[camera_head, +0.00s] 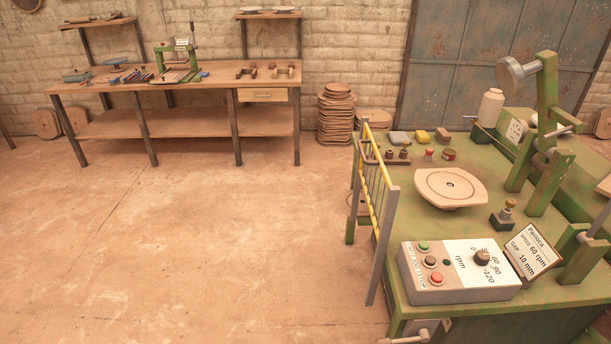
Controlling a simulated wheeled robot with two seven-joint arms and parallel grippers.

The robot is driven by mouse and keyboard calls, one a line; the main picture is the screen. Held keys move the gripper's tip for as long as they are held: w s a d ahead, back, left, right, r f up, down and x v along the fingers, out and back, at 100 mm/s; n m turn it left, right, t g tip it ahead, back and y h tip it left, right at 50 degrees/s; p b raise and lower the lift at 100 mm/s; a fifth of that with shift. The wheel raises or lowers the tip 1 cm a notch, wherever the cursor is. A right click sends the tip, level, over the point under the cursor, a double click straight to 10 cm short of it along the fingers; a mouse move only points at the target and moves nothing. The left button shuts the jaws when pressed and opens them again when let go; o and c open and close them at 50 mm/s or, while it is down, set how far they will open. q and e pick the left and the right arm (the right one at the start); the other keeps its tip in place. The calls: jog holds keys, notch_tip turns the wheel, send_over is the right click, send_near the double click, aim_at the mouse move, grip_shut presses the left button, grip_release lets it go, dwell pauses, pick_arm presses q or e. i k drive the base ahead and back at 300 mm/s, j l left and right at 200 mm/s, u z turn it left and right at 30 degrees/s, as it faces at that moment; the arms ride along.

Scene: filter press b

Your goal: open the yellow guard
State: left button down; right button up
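The yellow guard (372,180) stands along the left edge of the green machine table (455,220). It is a narrow upright frame with yellow rails, thin bars and a grey post at its near end. It is seen almost edge-on, so I cannot tell from this view whether it is open or closed. Neither of my grippers is in view.
A control box (460,272) with buttons and a dial sits at the table's near edge, beside a sign (533,250). A round pale plate (450,187) lies mid-table. A green upright arm (546,120) stands at right. The floor (220,240) left of the guard is clear.

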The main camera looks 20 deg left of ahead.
aim_at(361, 143)
jog(key=u, duration=0.25)
jog(key=i+j+u, duration=0.25)
jog(key=i+j, duration=0.5)
jog(key=j, duration=0.15)
